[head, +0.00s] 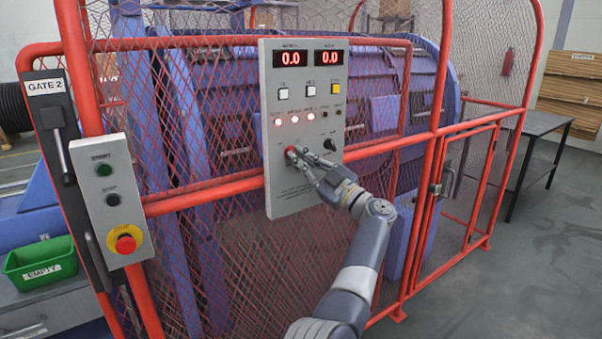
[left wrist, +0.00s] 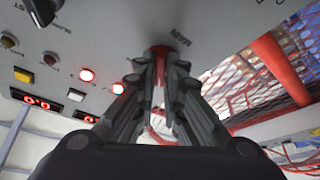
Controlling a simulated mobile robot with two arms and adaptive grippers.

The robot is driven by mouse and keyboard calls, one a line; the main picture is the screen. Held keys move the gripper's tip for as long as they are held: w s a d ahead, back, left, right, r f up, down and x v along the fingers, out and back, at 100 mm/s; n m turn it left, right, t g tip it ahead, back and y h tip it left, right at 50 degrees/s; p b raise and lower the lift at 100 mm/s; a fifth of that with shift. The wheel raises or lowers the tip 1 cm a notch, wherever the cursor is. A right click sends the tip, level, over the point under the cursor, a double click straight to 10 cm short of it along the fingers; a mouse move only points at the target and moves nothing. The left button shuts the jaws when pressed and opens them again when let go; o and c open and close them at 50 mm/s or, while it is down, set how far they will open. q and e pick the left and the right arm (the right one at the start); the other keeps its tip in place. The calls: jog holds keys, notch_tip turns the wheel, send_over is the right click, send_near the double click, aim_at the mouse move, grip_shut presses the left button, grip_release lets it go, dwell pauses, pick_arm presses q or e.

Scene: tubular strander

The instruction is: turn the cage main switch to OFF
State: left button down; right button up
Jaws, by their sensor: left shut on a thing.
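The grey control panel (head: 269,186) hangs on the red cage frame. The main switch (head: 290,151) is a red knob at its lower left. It also shows in the left wrist view (left wrist: 157,50), beside the label "MAIN". My left gripper (head: 297,157) reaches up from below and is shut on this knob. In the left wrist view its fingers (left wrist: 158,75) close around the knob from both sides. The fingers hide part of the knob, and I cannot read its position. My right gripper is in neither view.
Two red displays (head: 293,57) read 0.0. Lit red lamps (head: 294,118) and a black knob (head: 329,144) are close by. A box with a red emergency button (head: 125,243) is at left. Mesh surrounds the panel; open floor (head: 510,270) lies at right.

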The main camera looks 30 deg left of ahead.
pick_arm(q)
jog(key=shift+f+n+g+b, duration=0.2)
jog(key=shift+n+g+b, duration=0.2)
jog(key=shift+n, duration=0.1)
jog(key=c, duration=1.7)
grip_release()
jog(key=shift+r, duration=0.1)
jog(key=shift+d, duration=0.1)
jog(key=w+v, duration=0.1)
jog(key=v, duration=0.6)
jog(key=shift+s+d, duration=0.2)
jog(key=shift+s, duration=0.3)
